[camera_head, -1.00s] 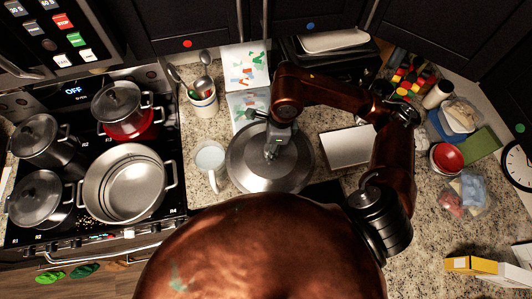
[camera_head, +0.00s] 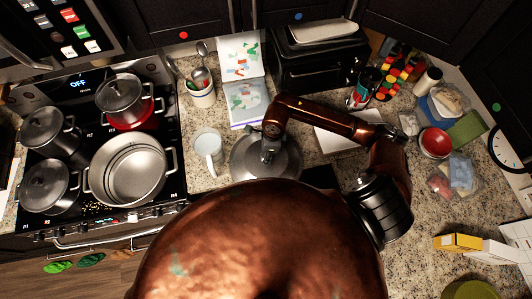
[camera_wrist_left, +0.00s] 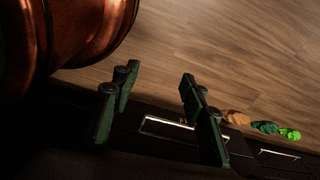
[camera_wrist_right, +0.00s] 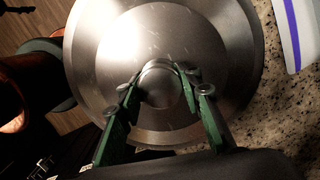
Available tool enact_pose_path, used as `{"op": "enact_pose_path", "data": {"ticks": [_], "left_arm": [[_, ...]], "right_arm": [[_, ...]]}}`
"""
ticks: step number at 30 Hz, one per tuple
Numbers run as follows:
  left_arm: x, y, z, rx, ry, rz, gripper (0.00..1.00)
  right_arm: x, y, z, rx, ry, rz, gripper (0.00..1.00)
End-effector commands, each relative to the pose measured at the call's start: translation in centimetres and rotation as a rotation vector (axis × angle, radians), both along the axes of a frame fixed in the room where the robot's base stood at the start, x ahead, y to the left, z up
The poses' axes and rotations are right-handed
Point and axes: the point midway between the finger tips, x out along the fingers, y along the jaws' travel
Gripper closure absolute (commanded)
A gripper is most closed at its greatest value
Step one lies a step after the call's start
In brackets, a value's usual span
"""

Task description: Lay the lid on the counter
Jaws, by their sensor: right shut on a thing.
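The lid (camera_head: 282,160) is a round steel disc with a knob, over the counter in front of the open booklet. In the right wrist view the lid (camera_wrist_right: 215,45) fills the upper middle, and my right gripper (camera_wrist_right: 160,85) is shut on its knob. In the head view my right gripper (camera_head: 268,150) is above the lid. Whether the lid touches the counter (camera_head: 215,120) cannot be told. The wide stockpot (camera_head: 134,172) stands uncovered on the stove. My left gripper (camera_wrist_left: 155,105) is open and empty in the left wrist view, above the floor beside dark cabinet fronts.
A glass mug (camera_head: 208,145) stands just left of the lid, and a utensil crock (camera_head: 200,92) behind it. The booklet (camera_head: 245,100) lies behind the lid. Lidded pots (camera_head: 48,185) crowd the stove.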

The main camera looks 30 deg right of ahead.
Motion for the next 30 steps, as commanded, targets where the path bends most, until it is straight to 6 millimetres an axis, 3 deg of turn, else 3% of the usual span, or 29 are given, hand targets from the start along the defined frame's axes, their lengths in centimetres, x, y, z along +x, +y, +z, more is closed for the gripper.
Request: {"op": "enact_pose_path", "data": {"ticks": [1, 4, 11, 12, 19, 21, 30], "left_arm": [[-1.5, 0.1, -0.1, 0.001, 0.019, 0.004, 0.60], [-2.9, 0.1, -0.3, 0.002, 0.038, 0.007, 0.60], [-2.4, 0.1, -0.8, 0.001, 0.031, 0.006, 0.60], [-2.2, 0.1, -0.7, 0.001, 0.029, 0.006, 0.60], [0.0, -0.1, -0.5, -0.001, 0.000, 0.001, 0.60], [0.3, -0.1, -0.5, -0.001, -0.003, 0.000, 0.60], [-1.3, -0.1, -0.1, -0.001, 0.017, 0.003, 0.60]], "right_arm": [[0.1, 0.0, 0.1, 0.001, -0.003, 0.000, 1.00], [0.1, 0.0, 0.1, 0.001, -0.003, 0.000, 1.00], [0.1, 0.0, -0.4, 0.001, -0.004, 0.000, 1.00], [0.1, 0.0, -0.3, 0.000, -0.002, 0.000, 0.66], [0.1, 0.0, -0.2, 0.000, -0.002, -0.001, 0.50], [0.1, 0.0, -0.2, 0.000, -0.002, -0.001, 0.49], [0.0, 0.0, 0.1, 0.001, -0.001, -0.001, 0.49]]}}
